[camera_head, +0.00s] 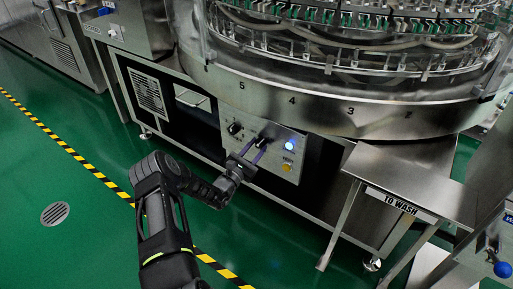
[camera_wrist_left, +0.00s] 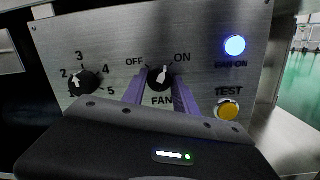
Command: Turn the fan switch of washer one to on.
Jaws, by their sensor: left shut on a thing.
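The steel control panel (camera_head: 285,165) of the washer faces me. In the left wrist view, the black fan switch (camera_wrist_left: 158,80) sits between the labels OFF and ON. Its white pointer tilts slightly right of upright, toward ON. The round FAN ON lamp (camera_wrist_left: 235,46) glows blue-white; its light also shows in the head view (camera_head: 289,146). My left gripper (camera_head: 257,147) is at the panel, its purple fingers (camera_wrist_left: 160,82) on both sides of the fan switch, shut on it. My right gripper is out of view.
A numbered speed dial (camera_wrist_left: 82,81) is left of the switch, and a yellow TEST button (camera_wrist_left: 228,107) is below the lamp. The round washer drum (camera_head: 330,105) overhangs the panel. A steel TO WASH table (camera_head: 410,175) stands to the right. Green floor (camera_head: 60,165) is clear at left.

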